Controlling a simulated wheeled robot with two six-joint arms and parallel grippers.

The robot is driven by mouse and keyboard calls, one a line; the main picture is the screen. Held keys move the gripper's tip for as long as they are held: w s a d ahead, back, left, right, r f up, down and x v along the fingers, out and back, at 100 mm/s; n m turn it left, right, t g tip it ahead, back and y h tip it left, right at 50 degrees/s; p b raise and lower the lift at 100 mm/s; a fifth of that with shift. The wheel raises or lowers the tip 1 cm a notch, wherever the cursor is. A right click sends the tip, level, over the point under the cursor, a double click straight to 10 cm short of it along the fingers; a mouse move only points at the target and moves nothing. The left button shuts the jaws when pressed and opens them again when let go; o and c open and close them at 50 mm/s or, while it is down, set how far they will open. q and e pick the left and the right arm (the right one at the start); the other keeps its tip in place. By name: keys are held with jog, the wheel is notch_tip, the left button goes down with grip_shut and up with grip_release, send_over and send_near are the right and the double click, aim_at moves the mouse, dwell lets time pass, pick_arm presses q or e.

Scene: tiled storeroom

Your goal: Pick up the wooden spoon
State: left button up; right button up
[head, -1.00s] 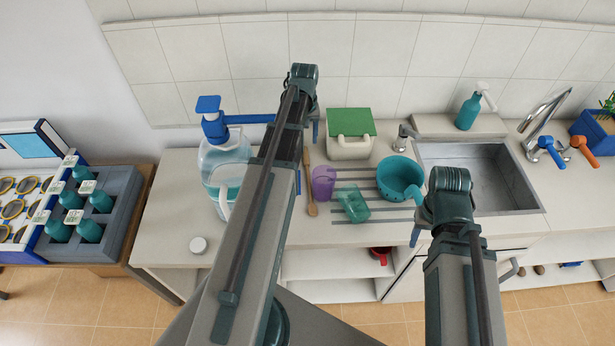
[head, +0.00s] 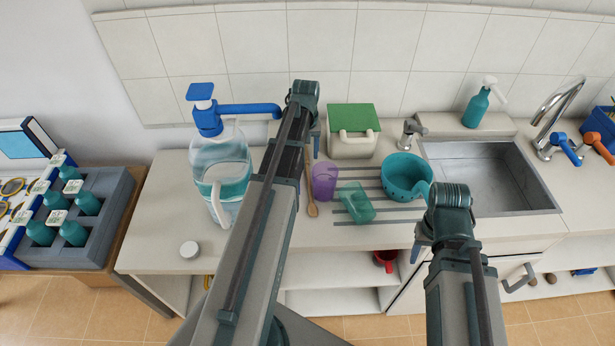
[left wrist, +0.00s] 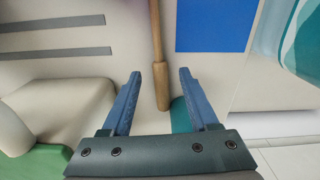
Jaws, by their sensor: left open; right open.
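The wooden spoon (head: 312,208) lies on the counter, pointing from the robot side toward the wall. In the head view, my left arm hides part of it. In the left wrist view, its handle (left wrist: 160,82) ends in a thicker tip between the two blue fingers of my left gripper (left wrist: 158,76), which is open, with a gap on both sides. In the head view, my left gripper (head: 316,142) is mostly hidden behind its own wrist. My right gripper (head: 416,250) is open and empty at the counter's front edge, below the teal bowl.
A water jug with pump (head: 222,160) stands left. A blue flat patch (left wrist: 215,25) lies beside the handle.

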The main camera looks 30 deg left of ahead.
pick_arm(q)
notch_tip(320, 180, down, 2)
jog(key=shift+f+b, duration=0.2)
jog(key=shift+b, duration=0.55)
jog(key=shift+r, duration=0.1)
grip_shut()
